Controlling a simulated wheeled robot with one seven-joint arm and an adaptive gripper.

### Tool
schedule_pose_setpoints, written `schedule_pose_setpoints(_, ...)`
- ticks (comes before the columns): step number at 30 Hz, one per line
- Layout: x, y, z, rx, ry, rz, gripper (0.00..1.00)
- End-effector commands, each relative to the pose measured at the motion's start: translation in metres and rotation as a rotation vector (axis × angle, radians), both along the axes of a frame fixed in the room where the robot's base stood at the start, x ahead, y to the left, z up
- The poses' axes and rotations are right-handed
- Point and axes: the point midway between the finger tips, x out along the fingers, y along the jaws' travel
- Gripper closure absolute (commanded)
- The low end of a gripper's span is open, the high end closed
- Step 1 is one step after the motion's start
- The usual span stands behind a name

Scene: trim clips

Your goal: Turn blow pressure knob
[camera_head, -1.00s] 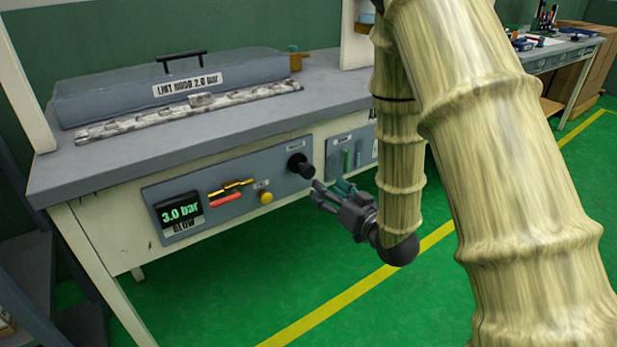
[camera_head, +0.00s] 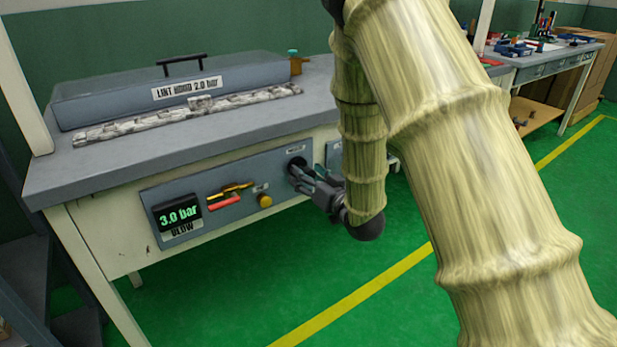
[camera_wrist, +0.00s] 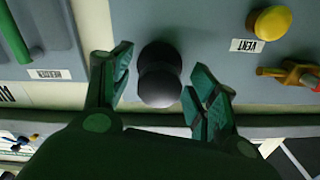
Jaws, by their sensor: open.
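The black blow pressure knob (camera_wrist: 160,75) sticks out of the grey front panel (camera_head: 235,180) under the bench top. In the wrist view my gripper (camera_wrist: 162,92) is open, with one finger on each side of the knob and a gap visible at both sides. In the head view my gripper (camera_head: 298,172) is at the right end of the panel and partly covers the knob (camera_head: 297,162). The display (camera_head: 178,213) on the panel reads 3.0 bar, with the label BLOW below it.
A yellow VENT button (camera_head: 265,200) and a yellow-and-red handle (camera_head: 230,194) sit left of the knob. The lidded box (camera_head: 175,92) on the bench carries a label ending in 2.0 bar.

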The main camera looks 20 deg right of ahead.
Motion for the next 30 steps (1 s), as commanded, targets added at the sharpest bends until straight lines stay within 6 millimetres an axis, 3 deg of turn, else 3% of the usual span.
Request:
schedule_pose_setpoints(2,-0.0002,-0.0001,-0.0001,0.000,0.000,0.000,0.41)
schedule_pose_setpoints(10,-0.0004,-0.0004,-0.0002,0.000,0.000,0.000,0.87)
schedule_pose_setpoints(20,-0.0005,-0.0007,0.0001,-0.035,-0.012,-0.001,0.87)
schedule_pose_setpoints(30,-0.0006,-0.0012,-0.0004,-0.242,-0.080,-0.001,0.87)
